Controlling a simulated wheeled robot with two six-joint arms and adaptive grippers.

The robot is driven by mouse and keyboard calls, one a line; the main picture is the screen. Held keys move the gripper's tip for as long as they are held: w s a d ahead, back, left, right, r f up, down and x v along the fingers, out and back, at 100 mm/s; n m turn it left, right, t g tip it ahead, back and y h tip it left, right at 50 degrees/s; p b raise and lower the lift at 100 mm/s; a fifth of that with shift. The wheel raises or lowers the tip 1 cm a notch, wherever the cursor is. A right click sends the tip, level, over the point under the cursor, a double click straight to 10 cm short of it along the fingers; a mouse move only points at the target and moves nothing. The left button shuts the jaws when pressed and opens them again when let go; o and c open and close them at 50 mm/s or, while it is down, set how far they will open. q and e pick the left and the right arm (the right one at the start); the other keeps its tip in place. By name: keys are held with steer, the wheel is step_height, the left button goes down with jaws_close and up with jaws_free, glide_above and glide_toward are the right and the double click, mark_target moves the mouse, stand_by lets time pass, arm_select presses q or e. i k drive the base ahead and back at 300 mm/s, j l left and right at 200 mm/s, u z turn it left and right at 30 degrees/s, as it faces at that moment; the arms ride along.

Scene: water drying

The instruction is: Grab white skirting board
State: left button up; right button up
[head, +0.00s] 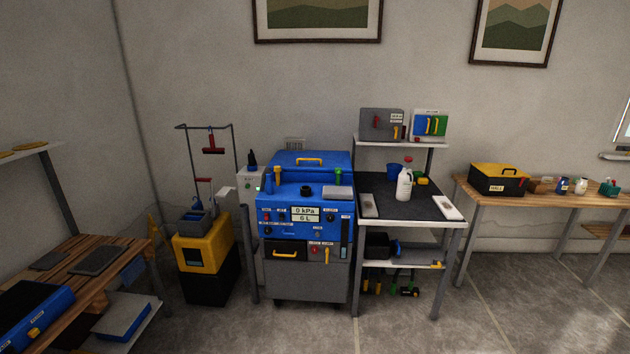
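I cannot make out for certain which thing is the white skirting board. Each has a small darker mark, too small to read. A white bottle (404,185) with a reddish cap stands upright between them. Neither of my grippers shows in the head view.
The blue machine (304,208) stands beside the table, with a yellow and black unit (205,257) to its left. A wooden bench (75,270) is at the left, another wooden table (545,200) at the right. The floor (500,300) at front right is clear.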

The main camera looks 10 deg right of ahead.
mark_target(449, 211)
steer(key=i+l+z, duration=0.2)
steer(key=i+z, duration=0.6)
steer(key=i+j+z, duration=0.1)
steer(key=i+z, duration=0.35)
steer(key=i, duration=0.15)
